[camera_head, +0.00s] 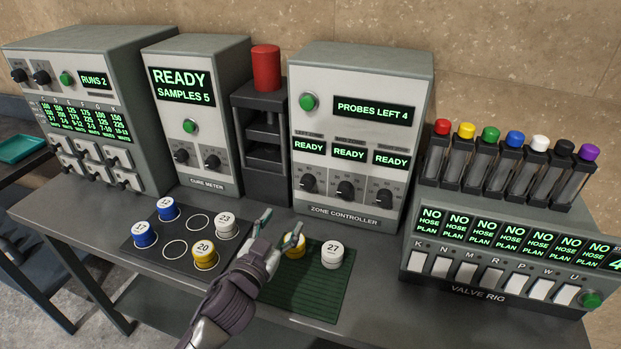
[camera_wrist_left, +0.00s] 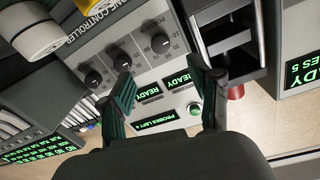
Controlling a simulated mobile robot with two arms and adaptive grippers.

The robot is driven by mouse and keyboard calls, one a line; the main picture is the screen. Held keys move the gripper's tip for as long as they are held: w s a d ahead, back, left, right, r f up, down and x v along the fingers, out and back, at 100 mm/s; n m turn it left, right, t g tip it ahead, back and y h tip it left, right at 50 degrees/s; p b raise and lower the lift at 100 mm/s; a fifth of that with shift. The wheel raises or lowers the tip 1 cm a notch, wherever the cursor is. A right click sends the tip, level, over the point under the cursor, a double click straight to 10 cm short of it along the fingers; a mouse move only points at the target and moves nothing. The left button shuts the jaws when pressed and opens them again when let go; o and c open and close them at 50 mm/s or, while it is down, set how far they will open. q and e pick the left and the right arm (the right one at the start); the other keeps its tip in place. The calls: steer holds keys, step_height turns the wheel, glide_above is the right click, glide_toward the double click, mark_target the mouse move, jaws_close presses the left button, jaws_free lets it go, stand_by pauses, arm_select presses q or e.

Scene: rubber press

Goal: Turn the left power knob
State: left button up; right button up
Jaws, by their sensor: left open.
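The zone controller (camera_head: 362,120) is a grey box with three black knobs along its lower front. Its left knob (camera_head: 309,184) also shows in the left wrist view (camera_wrist_left: 160,43), where the box appears turned. The pointers are too small to read surely. My left gripper (camera_head: 284,221) is open and empty, in front of and below the left knob and apart from it. In the left wrist view its fingertips (camera_wrist_left: 159,70) are spread, with the controller's front beyond them. My right gripper is not in view.
Numbered pucks stand on a dark mat (camera_head: 150,256) and a green mat (camera_head: 320,300) near my left gripper. The cure meter (camera_head: 190,115), a press with a red top (camera_head: 266,68) and the valve rig (camera_head: 480,290) flank the controller.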

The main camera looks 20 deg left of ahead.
arm_select(q)
steer(key=p, duration=0.1)
glide_toward(306, 185)
steer(key=shift+w+r, duration=0.3)
steer(key=shift+w, duration=0.15)
steer(key=w, duration=0.4)
steer(key=shift+d+f+p, duration=0.2)
steer(key=shift+p, duration=0.2)
steer(key=w, duration=0.3)
steer(key=shift+w+d, duration=0.1)
steer(key=shift+d, duration=0.05)
steer(key=shift+w, duration=0.35)
steer(key=shift+f, duration=0.1)
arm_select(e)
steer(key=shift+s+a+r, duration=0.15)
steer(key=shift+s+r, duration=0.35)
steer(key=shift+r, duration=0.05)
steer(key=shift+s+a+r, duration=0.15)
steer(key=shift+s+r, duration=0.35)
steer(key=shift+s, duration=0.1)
